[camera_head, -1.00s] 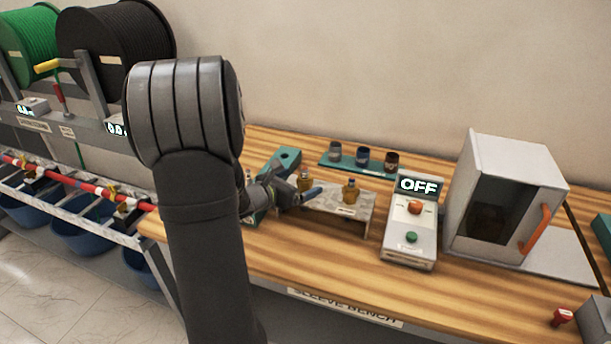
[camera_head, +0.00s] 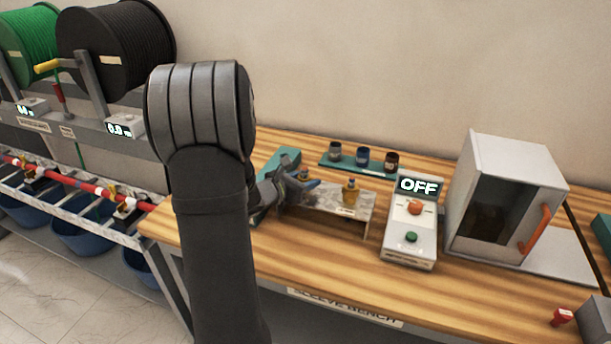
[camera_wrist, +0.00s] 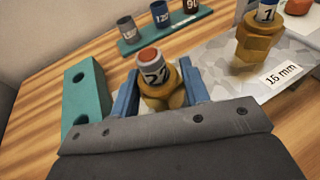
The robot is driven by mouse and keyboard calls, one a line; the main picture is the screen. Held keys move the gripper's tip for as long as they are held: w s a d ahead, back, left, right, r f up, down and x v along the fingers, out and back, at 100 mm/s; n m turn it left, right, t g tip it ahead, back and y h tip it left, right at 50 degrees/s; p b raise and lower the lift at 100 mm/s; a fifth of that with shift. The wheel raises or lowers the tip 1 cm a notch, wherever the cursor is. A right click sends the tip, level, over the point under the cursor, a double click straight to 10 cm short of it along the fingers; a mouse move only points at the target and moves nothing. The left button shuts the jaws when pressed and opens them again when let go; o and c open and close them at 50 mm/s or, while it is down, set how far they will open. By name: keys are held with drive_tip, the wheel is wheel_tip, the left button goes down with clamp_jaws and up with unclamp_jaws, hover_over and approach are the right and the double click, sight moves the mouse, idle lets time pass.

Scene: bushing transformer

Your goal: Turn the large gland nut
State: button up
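A brass gland nut (camera_wrist: 160,92) with a grey, red-topped collar marked "27" stands between the two blue fingers of my gripper (camera_wrist: 160,88). The fingers are spread on either side of it; whether they touch it is unclear. In the head view my gripper (camera_head: 298,188) is at the left end of the grey stand, and this gland (camera_head: 304,174) is partly hidden behind it. A second brass gland (camera_wrist: 258,40) stands on the stand to the right, by a "16 mm" label. It also shows in the head view (camera_head: 350,190).
A teal block with holes (camera_wrist: 84,95) is left of the gripper. A teal tray (camera_wrist: 168,36) with several labelled cups lies behind. A control box (camera_head: 411,225) reading OFF and a white oven (camera_head: 508,195) stand to the right. The bench front is clear.

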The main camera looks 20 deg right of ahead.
drive_tip(key=c, duration=0.3)
drive_tip(key=shift+n+t+y, duration=0.7)
drive_tip(key=shift+n+t, duration=0.4)
drive_tip(key=shift+t, duration=0.1)
drive_tip(key=shift+n+t+y, duration=0.9)
drive_tip(key=shift+n+t, duration=0.2)
drive_tip(key=shift+t, duration=0.1)
